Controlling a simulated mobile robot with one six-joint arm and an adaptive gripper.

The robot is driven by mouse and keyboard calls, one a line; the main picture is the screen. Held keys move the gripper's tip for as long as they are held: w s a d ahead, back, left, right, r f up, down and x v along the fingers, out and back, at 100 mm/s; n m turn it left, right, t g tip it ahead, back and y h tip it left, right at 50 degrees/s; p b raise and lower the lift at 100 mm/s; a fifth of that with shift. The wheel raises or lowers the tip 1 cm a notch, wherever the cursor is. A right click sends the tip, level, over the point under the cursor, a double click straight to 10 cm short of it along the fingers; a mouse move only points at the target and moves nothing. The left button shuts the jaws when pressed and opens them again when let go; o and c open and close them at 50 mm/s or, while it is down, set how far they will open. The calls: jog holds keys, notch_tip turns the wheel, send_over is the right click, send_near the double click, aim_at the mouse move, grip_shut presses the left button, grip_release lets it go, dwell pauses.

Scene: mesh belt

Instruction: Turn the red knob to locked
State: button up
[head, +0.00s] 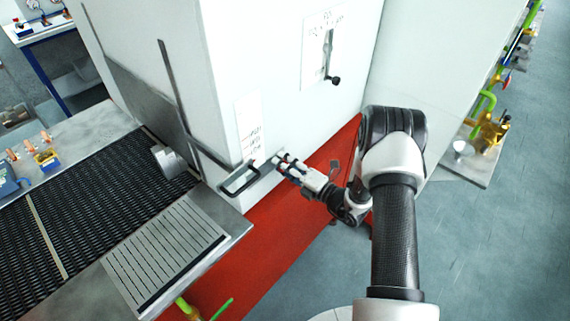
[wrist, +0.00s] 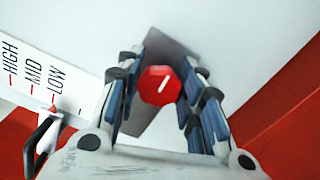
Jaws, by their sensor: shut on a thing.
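The red knob (wrist: 157,86) shows in the wrist view as a red many-sided cap with a white line on its face. The line slants from lower left to upper right. My gripper (wrist: 160,92) has its two fingers on either side of the knob and is shut on it. In the head view my gripper (head: 280,161) reaches the lower white face of the cabinet, and the knob is hidden there behind the fingers. No locked mark can be read in either view.
A black lever handle (head: 239,179) sticks out just left of my gripper, beside a HIGH, MID, LOW scale (wrist: 35,70). A slotted lever (head: 334,79) is higher on the white cabinet (head: 255,60). A dark mesh belt (head: 90,205) and a slatted metal plate (head: 165,258) lie left.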

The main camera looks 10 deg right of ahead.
jog(key=shift+m, duration=0.5)
jog(key=o, duration=1.1)
jog(key=shift+d, duration=0.1)
jog(key=v, duration=1.2)
